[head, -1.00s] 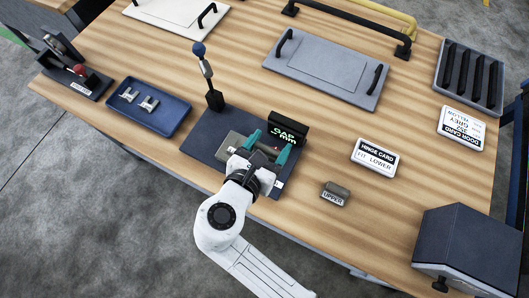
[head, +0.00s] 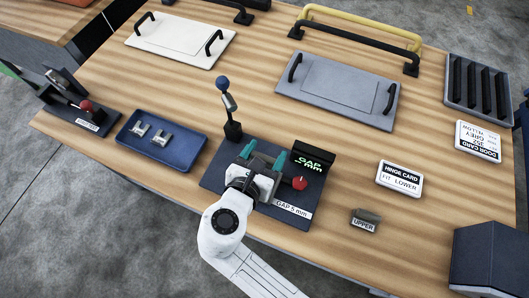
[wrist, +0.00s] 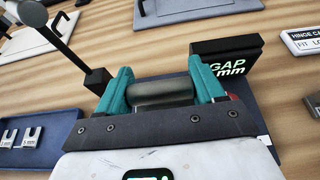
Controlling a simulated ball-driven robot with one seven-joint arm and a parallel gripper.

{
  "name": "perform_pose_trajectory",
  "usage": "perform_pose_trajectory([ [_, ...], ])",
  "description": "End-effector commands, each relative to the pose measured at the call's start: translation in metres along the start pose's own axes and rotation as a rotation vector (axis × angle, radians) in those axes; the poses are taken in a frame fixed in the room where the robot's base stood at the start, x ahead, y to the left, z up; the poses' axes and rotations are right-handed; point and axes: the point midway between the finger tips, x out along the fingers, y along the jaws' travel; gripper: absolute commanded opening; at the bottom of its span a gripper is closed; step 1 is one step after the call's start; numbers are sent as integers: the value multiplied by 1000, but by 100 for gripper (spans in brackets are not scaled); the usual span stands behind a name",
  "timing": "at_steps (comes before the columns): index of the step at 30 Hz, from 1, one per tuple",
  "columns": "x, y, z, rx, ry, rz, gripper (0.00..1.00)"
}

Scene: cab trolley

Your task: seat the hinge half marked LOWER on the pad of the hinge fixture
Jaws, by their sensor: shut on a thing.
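My gripper (head: 264,160) has teal fingers and is shut on a grey rounded piece (wrist: 161,93), which lies across between the fingertips in the wrist view. I see no marking on it, so I cannot read whether it says LOWER. The gripper is over the hinge fixture, whose dark base plate (head: 214,180) carries a GAP display (head: 313,160), a red knob (head: 299,184) and an upright lever with a blue ball (head: 222,83). The fixture's pad is hidden under my gripper, so I cannot tell whether the piece touches it.
The other hinge half, marked UPPER (head: 364,220), lies on the table at right. The hinge card (head: 400,179) reads FIT LOWER. A blue tray (head: 192,163) with two metal pieces is left of the fixture. A grey panel with handles (head: 338,88) lies behind.

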Motion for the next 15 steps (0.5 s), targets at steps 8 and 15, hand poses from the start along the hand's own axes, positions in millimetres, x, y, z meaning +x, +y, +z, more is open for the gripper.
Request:
perform_pose_trajectory([
  [8,7,0,-16,2,-1,1,26],
  [15,11,0,-27,2,-1,1,26],
])
